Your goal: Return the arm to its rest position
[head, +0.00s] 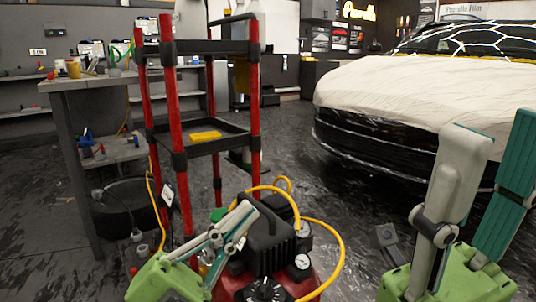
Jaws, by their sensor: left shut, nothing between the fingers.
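My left gripper (243,215) shows at the bottom centre of the head view, with a green body, pale links and teal pads. Its fingers are shut with nothing between them. It lies in front of the black compressor (268,238) at the foot of the red-post cart (252,128); whether it touches it I cannot tell. My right gripper (497,128) stands upright at the lower right, close to the camera. Its pale finger and teal finger are apart, with the car showing between them. The gripper looks empty.
The cart has dark shelves, with a yellow item (205,136) on one. A yellow hose (342,252) loops right of the compressor. A grey workbench (72,84) stands left. A car under a pale cover (400,95) fills the right. Dark floor (330,190) is open between cart and car.

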